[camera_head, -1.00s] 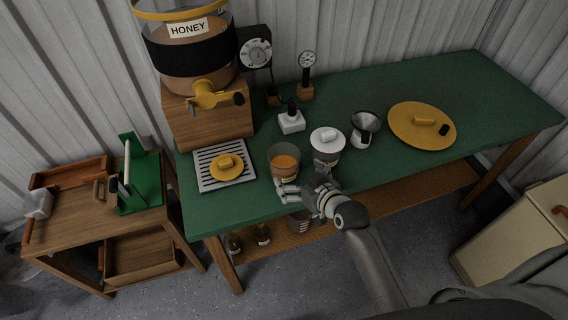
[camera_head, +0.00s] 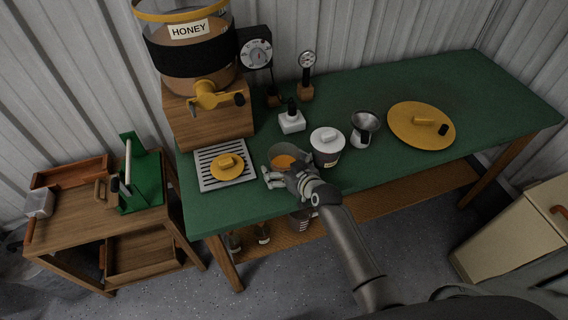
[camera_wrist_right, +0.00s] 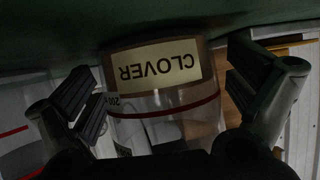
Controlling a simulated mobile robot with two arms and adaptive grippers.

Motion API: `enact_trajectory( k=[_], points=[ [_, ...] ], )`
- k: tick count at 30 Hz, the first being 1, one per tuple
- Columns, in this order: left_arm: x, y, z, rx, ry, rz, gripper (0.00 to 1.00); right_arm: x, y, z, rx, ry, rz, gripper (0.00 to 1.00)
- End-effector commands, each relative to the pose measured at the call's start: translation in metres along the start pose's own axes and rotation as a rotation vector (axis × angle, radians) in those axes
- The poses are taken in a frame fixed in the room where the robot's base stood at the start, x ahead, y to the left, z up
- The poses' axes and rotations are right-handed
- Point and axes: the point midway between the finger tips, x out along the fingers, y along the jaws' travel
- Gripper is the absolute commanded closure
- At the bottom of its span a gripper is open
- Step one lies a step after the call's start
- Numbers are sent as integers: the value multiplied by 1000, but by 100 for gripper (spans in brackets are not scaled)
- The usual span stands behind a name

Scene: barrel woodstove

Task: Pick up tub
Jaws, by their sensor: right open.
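The tub is a clear round container (camera_head: 283,153) with amber honey inside, standing open near the front edge of the green table. In the right wrist view the tub (camera_wrist_right: 165,112) shows upside down, with a CLOVER label and a red line around it. My right gripper (camera_head: 284,180) is at the tub's front side, partly hiding its lower part. In the wrist view the fingers of the right gripper (camera_wrist_right: 165,90) are spread to either side of the tub, with gaps between them and its wall. My left gripper is out of view.
A metal funnel cup (camera_head: 364,128), a white-based device (camera_head: 291,119) and a large yellow lid (camera_head: 422,126) are also on the table (camera_head: 490,95).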

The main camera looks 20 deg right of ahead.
Motion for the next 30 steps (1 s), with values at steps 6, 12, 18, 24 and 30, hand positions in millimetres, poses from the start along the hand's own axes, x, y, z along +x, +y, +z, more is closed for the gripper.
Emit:
enact_trajectory(
  k=[6, 12, 18, 24, 30],
  points=[
    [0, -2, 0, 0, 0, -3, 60, 0, 0, 0, 0, 1, 0, 1],
    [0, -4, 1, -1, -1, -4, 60, 0, 0, 0, 0, 1, 0, 27],
    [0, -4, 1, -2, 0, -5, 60, 0, 0, 0, 0, 0, 0, 53],
    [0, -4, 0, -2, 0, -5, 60, 0, 0, -2, 0, 3, 1, 54],
    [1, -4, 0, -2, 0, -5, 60, -2, 0, -7, -1, 6, 1, 54]
  ],
)
